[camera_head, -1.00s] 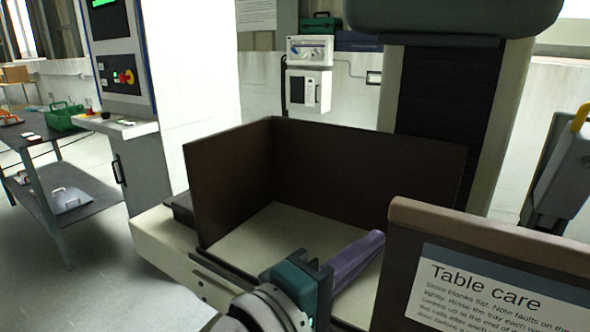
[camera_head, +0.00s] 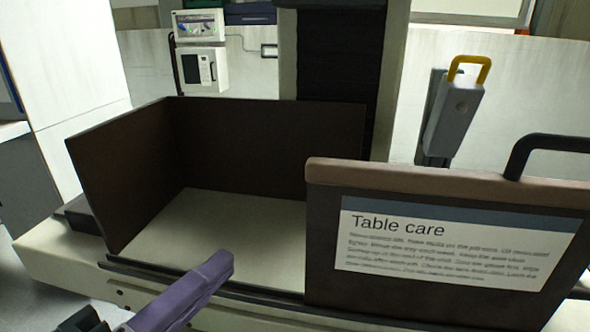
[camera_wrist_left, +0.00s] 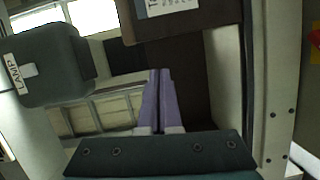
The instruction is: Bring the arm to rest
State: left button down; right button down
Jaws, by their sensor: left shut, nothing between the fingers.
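My left gripper (camera_head: 226,262) shows at the bottom of the head view, with purple fingers pointing up and to the right. Its fingers are closed together with nothing between them. It is in front of the open side of the machine's work tank, over its front edge. In the left wrist view the two purple fingers (camera_wrist_left: 160,76) lie side by side and touch. Most of the left arm is cut off by the lower edge. My right gripper is not in view.
The tank's dark walls (camera_head: 240,145) stand around a bare pale floor (camera_head: 245,225). A dark door with a "Table care" sign (camera_head: 445,242) stands right of the gripper. A grey device with a yellow handle (camera_head: 455,108) is behind. A box marked "LAMP" (camera_wrist_left: 45,65) shows in the wrist view.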

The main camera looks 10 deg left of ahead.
pick_arm(q)
jog(key=s+d+f+m+g+p, duration=0.1)
jog(key=s+d+f+m+g, duration=0.15)
jog(key=s+m+g, duration=0.55)
jog(key=s+a+f+m+g+y+p, duration=0.1)
jog(key=s+a+f+m+g+y, duration=0.1)
jog(key=s+a+m+g+y, duration=0.45)
notch_tip(320, 180, up, 38)
jog(key=a+t+h+p, duration=0.1)
jog(key=a+p, duration=0.1)
jog(key=p, duration=3.6)
jog(key=shift+a+r+t, duration=0.15)
jog(key=shift+a+t, duration=0.2)
jog(key=shift+m, duration=0.25)
